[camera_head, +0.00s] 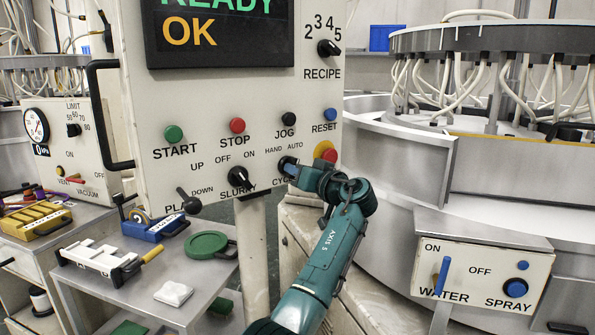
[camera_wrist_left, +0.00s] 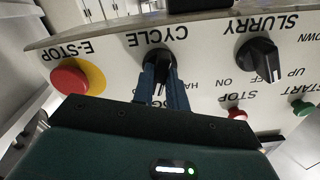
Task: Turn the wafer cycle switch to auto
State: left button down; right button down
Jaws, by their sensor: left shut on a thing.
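The control panel (camera_head: 220,110) carries a row of switches. The cycle switch is a black rotary knob (camera_wrist_left: 152,57) under the upside-down word CYCLE in the left wrist view. In the head view my left gripper (camera_head: 285,164) covers most of it, between the HAND and AUTO marks above and the CYCLE label below. My left gripper's two blue fingers (camera_wrist_left: 165,80) are shut on the knob, one on each side. Which mark the knob points to is hidden by the fingers. My right gripper is in neither view.
The red E-stop on its yellow ring (camera_head: 326,152) sits close to the right of the gripper. The slurry knob (camera_head: 238,178) is to the left, and the jog button (camera_head: 288,119) is above. A water and spray box (camera_head: 480,272) stands at lower right.

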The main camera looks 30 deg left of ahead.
pick_arm(q)
jog(key=shift+m, duration=0.9)
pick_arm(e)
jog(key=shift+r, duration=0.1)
pick_arm(q)
jog(key=c, duration=1.4)
grip_release()
